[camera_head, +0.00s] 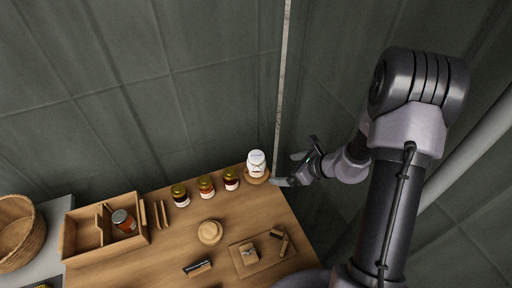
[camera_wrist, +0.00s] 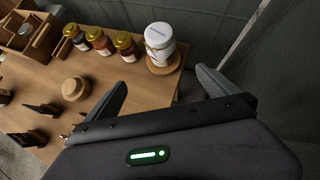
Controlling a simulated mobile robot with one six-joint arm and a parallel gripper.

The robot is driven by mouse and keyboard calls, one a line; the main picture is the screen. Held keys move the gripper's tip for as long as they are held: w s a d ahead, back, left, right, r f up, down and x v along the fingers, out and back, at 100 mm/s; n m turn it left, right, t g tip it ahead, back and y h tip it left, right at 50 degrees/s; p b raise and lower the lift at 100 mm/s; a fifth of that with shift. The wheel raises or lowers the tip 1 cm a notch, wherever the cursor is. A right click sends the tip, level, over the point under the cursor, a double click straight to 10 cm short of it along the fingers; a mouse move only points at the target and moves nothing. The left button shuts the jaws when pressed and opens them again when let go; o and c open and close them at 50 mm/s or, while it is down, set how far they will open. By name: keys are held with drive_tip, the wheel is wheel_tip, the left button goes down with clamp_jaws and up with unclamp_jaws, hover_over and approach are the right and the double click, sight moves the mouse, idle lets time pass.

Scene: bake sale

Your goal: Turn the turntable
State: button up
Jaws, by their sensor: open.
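A round wooden disc, which looks like the turntable (camera_head: 256,180), lies at the table's back right corner. A white jar (camera_head: 257,160) with a label stands upright on it. In the wrist view the turntable (camera_wrist: 160,69) shows as a rim below the white jar (camera_wrist: 159,38). My gripper (camera_head: 289,169) is just right of the turntable, past the table's edge, with its fingers pointing toward it. The fingers are spread and empty. In the wrist view my gripper (camera_wrist: 161,78) has one finger on each side of the turntable's near rim; I cannot tell whether they touch it.
Several small jars (camera_head: 205,187) stand in a row left of the turntable. A round wooden piece (camera_head: 210,232), a wooden board (camera_head: 263,262) with small items and a divided wooden box (camera_head: 85,232) are on the table (camera_head: 165,250). A wall is behind.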

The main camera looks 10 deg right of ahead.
sight(263, 172)
drive_tip(key=shift+m, duration=0.4)
drive_tip(key=b+x, duration=0.1)
drive_tip(key=x, duration=0.5)
drive_tip(key=b+x, duration=0.2)
drive_tip(key=x, duration=0.4)
drive_tip(key=d+f+b+x, duration=0.1)
drive_tip(key=x, duration=0.5)
drive_tip(key=shift+s, duration=0.1)
drive_tip(key=c, duration=1)
drive_tip(key=shift+c, duration=0.2)
